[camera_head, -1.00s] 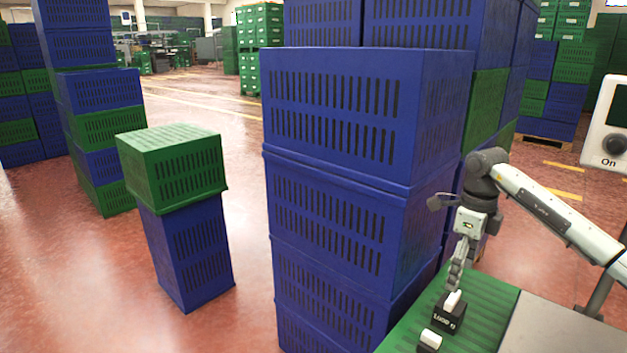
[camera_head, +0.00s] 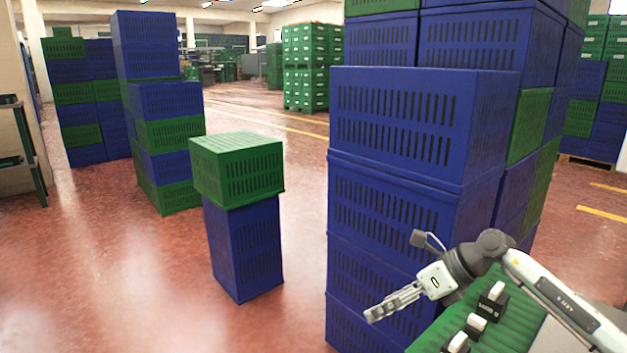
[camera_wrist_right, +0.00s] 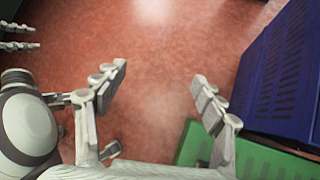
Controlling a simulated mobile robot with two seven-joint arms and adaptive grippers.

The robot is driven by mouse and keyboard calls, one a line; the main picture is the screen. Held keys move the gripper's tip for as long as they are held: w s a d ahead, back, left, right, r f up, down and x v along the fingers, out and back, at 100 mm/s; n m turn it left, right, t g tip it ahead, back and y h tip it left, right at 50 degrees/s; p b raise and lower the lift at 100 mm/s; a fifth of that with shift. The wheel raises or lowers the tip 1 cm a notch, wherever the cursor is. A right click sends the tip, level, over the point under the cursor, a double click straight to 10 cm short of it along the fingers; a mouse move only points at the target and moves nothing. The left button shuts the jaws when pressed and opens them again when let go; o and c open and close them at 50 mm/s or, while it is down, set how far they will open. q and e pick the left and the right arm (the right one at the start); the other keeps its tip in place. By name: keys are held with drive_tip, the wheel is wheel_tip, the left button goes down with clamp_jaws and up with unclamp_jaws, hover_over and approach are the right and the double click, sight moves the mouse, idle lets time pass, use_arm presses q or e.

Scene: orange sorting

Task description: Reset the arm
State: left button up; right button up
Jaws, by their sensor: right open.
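My right gripper (camera_head: 368,316) reaches out to the left past the green slatted surface, in front of the tall blue crate stack. In the right wrist view my right gripper (camera_wrist_right: 163,78) has its fingers wide apart, with only red floor between them. Another pair of fingers, apparently my left gripper (camera_wrist_right: 38,38), shows at the upper left edge of that view with a gap between them. My left gripper is not in the head view.
A tall blue crate stack (camera_head: 420,125) stands close to my right gripper. The green slatted surface (camera_head: 515,318) carries small black-and-white blocks (camera_head: 475,325). A green crate (camera_head: 237,168) sits on a blue one (camera_head: 243,248). Red floor is open at left.

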drive_tip(key=s+a+r+m+t+y, duration=0.2)
drive_tip(key=a+r+m+t+y, duration=0.55)
drive_tip(key=a+r, duration=0.4)
drive_tip(key=d+r+m+t+h, duration=0.4)
drive_tip(key=d+m+t, duration=0.35)
drive_tip(key=m, duration=0.45)
drive_tip(key=s+d+f+m+t+h, duration=0.1)
drive_tip(key=d+f+m+h, duration=0.5)
drive_tip(key=d+m+h, duration=0.5)
drive_tip(key=s+d+f+m+g+h, duration=0.3)
drive_tip(key=s+f+m+g, duration=0.2)
drive_tip(key=s+f+m, duration=0.4)
drive_tip(key=s+f+m+g, duration=0.4)
drive_tip(key=s+f+g, duration=0.5)
drive_tip(key=s+f, duration=0.6)
use_arm(q)
wheel_tip(320, 180, down, 10)
drive_tip(key=s+a+g+p, duration=0.1)
drive_tip(key=a+g+p, duration=0.1)
drive_tip(key=p, duration=0.3)
drive_tip(key=shift+f, duration=0.15)
use_arm(e)
wheel_tip(320, 180, down, 8)
drive_tip(key=s+d+g, duration=0.2)
drive_tip(key=shift+s+d+f+y, duration=0.15)
drive_tip(key=shift+s+d+y, duration=0.05)
drive_tip(key=shift+s+y, duration=0.25)
